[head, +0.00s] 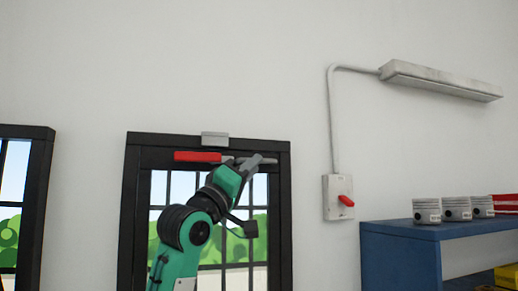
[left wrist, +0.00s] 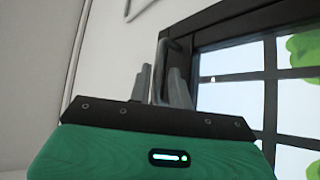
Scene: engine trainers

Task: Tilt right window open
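The right window (head: 133,215) has a dark frame with glazing bars. A red handle grip (head: 198,156) lies level along its top rail, with a grey metal part running right from it. A small pale block (head: 214,138) sits on the frame above. My left gripper (head: 250,162) is at the top rail, right of the red grip, over the grey part. In the left wrist view its grey fingers (left wrist: 160,82) stand apart with a narrow gap, close to the dark window frame (left wrist: 220,30). Whether they touch the handle cannot be told. My right gripper is out of view.
Another dark-framed window (head: 36,210) is at the far left. A switch box (head: 335,197) with a red knob is on the wall to the right, below a lamp (head: 440,80). A blue shelf (head: 400,255) carries several metal pistons at lower right.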

